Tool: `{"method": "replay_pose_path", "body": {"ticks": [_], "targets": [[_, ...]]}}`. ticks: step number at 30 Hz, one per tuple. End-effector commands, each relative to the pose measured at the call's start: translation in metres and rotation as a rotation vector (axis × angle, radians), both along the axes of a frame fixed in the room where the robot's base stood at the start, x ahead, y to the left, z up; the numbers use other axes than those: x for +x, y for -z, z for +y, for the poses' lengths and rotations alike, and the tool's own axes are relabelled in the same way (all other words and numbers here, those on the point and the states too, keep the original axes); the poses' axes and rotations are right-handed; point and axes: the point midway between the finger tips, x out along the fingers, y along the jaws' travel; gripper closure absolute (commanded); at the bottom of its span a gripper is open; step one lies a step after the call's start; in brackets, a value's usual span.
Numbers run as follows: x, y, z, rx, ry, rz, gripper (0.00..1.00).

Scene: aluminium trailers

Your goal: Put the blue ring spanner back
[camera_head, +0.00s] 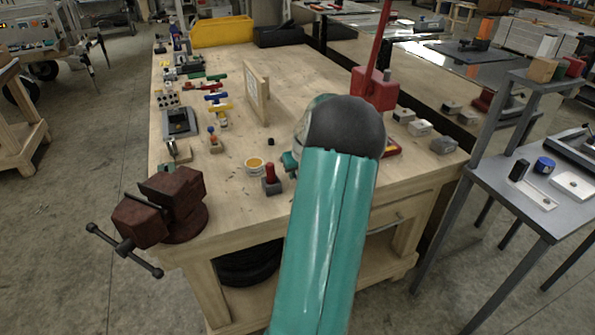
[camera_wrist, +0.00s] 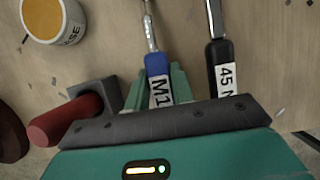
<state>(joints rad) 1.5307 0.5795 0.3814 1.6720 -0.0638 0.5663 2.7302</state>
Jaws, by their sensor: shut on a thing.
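In the wrist view, my gripper (camera_wrist: 157,88) has its teal fingers closed around the blue handle of a slim metal tool, which I take for the blue ring spanner (camera_wrist: 158,66). A white label on the handle starts with "M1". Its bright metal shaft runs up out of the frame, so the ring end is not seen. Pale wood lies behind it; I cannot tell whether it touches the wood. In the head view, my teal arm hides the spanner and most of the gripper.
A black-handled tool labelled "45 N" (camera_wrist: 224,75) lies right of the spanner. A yellow-topped tub (camera_head: 253,165) and a red-handled block (camera_head: 270,178) stand close by. The workbench (camera_head: 310,68) also carries an upright wooden board (camera_head: 257,92), a red press (camera_head: 374,90) and a rusty vice (camera_head: 165,205).

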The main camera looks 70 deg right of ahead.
Motion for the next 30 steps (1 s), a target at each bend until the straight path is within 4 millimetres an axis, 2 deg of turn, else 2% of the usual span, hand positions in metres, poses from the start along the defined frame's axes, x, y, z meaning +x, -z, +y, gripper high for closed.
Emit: {"method": "replay_pose_path", "body": {"ticks": [2,3,6,14,19,23,30], "targets": [[0.000,0.001,0.000,-0.001,-0.001,0.000,1.00],[0.000,0.001,0.000,-0.001,0.000,-0.001,0.71],[0.000,0.001,0.000,-0.001,0.000,-0.001,0.51],[0.000,0.002,0.000,0.002,0.001,0.000,0.51],[-0.003,-0.008,0.003,0.001,0.001,0.000,0.51],[-0.009,-0.028,0.008,-0.003,0.001,0.001,0.51],[-0.022,-0.078,0.023,-0.004,0.001,0.000,0.51]]}}
